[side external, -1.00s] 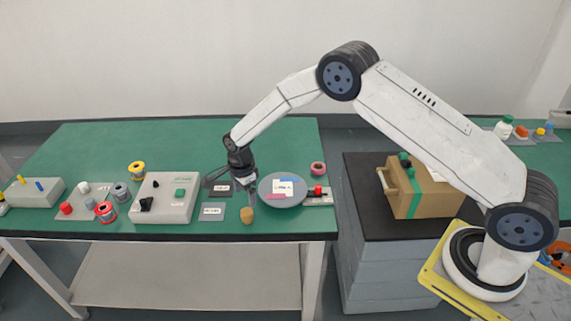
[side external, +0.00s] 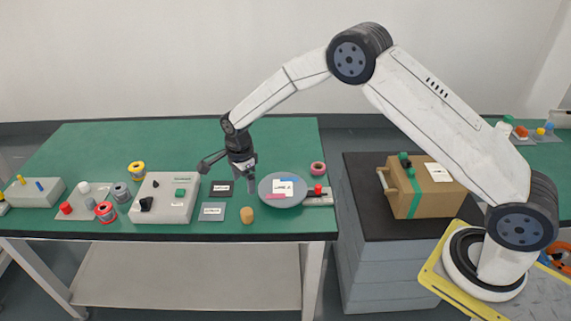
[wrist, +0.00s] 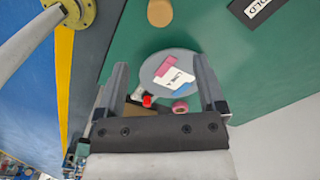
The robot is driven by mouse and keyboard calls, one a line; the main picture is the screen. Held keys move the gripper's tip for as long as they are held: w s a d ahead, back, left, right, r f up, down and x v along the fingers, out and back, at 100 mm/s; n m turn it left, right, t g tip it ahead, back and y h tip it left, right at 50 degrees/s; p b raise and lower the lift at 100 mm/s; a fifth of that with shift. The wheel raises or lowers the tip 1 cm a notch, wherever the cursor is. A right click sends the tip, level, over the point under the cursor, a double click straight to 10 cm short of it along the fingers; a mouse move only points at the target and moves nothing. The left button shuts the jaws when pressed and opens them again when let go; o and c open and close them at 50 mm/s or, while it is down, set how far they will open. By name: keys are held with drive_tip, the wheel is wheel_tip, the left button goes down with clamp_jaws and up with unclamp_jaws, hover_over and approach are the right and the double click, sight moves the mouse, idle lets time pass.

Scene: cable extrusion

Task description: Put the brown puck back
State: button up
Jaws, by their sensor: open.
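The brown puck (side external: 247,215) stands on the green table near its front edge, between the light grey labelled pad (side external: 212,212) and the round grey disc (side external: 298,203). It touches neither. My gripper (side external: 229,179) is open and empty, raised above and behind the puck, close to the dark labelled pad (side external: 221,192). In the wrist view the puck (wrist: 160,12) is at the top edge, partly cut off, beyond my open fingertips (wrist: 160,72). The dark pad (wrist: 255,8) is at the top right there, partly cut off.
The disc carries white, blue and pink pieces. A pink ring (side external: 318,168) and a red-topped block (side external: 318,194) are to its right. A grey control box (side external: 165,205) and several spools stand left. A cardboard box (side external: 422,192) sits on the dark side bench.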

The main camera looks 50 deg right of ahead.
drive_tip(key=s+d+r+n+t, duration=0.1)
drive_tip(key=s+d+r+n, duration=0.1)
drive_tip(key=s+n, duration=0.4)
drive_tip(key=s+d+r+n, duration=0.2)
drive_tip(key=s+r+n, duration=0.3)
drive_tip(key=s, duration=0.6)
drive_tip(key=s+d+r+n+t, duration=0.1)
drive_tip(key=s+d+r+n, duration=0.2)
drive_tip(key=s+n, duration=0.5)
drive_tip(key=shift+s+r+t, duration=0.3)
drive_tip(key=shift+s+r, duration=0.25)
drive_tip(key=shift+s, duration=0.15)
